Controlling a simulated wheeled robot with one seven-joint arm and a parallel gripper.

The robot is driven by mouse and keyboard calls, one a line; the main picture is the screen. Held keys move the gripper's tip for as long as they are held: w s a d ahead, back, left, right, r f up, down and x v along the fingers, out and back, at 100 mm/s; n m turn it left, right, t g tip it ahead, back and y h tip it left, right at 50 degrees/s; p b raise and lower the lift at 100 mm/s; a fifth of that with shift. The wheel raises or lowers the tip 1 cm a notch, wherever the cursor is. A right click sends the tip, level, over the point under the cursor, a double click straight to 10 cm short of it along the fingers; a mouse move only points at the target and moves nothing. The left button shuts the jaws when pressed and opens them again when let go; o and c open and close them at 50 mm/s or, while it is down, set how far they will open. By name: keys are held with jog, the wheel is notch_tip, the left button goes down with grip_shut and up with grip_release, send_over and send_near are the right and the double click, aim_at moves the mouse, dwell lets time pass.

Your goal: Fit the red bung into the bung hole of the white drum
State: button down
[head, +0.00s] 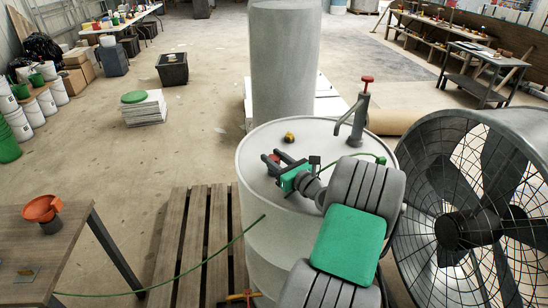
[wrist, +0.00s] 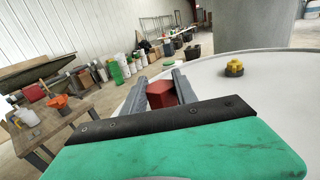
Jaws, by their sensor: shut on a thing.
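The white drum (head: 256,150) stands in the middle of the head view, and its pale top fills the right of the wrist view (wrist: 228,98). My gripper (head: 272,157) is over the left part of the drum top. In the wrist view my gripper (wrist: 161,86) is shut on the red bung (wrist: 160,94), which sits between the two grey fingers. Its lower end is hidden behind the gripper body. I cannot make out an open bung hole in either view. I cannot tell how high the bung is above the drum top.
A yellow cap (head: 289,137) sits on the drum top near my gripper. A hand pump (head: 356,120) with a red handle stands at the far right rim. A large caged fan (head: 470,205) is close on the right. A green hose (head: 200,262) runs left over the pallet (head: 190,235).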

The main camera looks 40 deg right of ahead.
jog(key=shift+f+b, duration=0.5)
jog(key=shift+f, duration=0.45)
jog(key=c, duration=0.9)
grip_release()
jog(key=shift+s+f, duration=0.1)
jog(key=shift+s+f, duration=0.1)
jog(key=shift+s, duration=0.2)
jog(key=s+b, duration=0.1)
jog(key=s, duration=0.6)
jog(key=shift+a, duration=0.1)
